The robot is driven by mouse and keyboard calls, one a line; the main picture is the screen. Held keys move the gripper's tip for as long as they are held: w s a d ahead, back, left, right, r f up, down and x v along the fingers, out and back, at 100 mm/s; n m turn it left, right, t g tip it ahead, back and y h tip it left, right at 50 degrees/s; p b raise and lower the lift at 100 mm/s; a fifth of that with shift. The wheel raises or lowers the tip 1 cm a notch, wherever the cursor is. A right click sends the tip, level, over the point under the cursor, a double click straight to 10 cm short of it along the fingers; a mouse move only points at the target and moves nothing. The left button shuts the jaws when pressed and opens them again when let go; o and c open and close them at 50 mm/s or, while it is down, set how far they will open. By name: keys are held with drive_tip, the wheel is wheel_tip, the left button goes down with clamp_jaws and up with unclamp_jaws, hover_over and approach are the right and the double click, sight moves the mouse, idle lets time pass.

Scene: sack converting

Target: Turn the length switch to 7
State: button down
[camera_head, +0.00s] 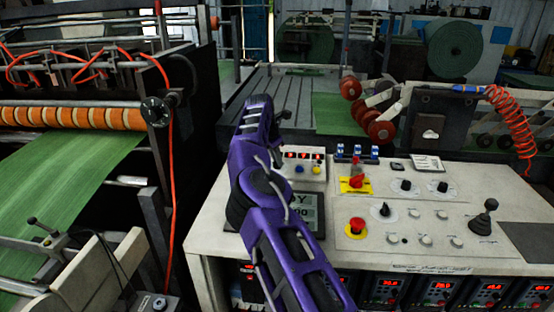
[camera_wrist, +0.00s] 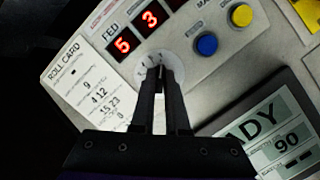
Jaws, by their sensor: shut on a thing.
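In the wrist view, my gripper (camera_wrist: 160,72) is shut at the round white dial (camera_wrist: 144,65) of what looks like the length switch. The knob is between the fingertips and mostly hidden by them. Small marks show on the dial's rim, but I cannot read which one the knob points to. Just above the dial, a red display (camera_wrist: 136,33) shows 5 and 3 beside the word FED. In the head view my purple arm reaches over the console and hides the switch.
A blue button (camera_wrist: 206,44) and a yellow button (camera_wrist: 241,15) sit right of the dial. A roll card (camera_wrist: 88,92) lies left of it. A READY screen (camera_wrist: 283,138) showing 90 is at lower right. The console (camera_head: 455,190) carries a red emergency button (camera_head: 356,226) and a joystick (camera_head: 483,218).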

drive_tip(key=c, duration=0.9)
unclamp_jaws()
drive_tip(key=v, duration=1.7)
drive_tip(key=shift+r, duration=0.2)
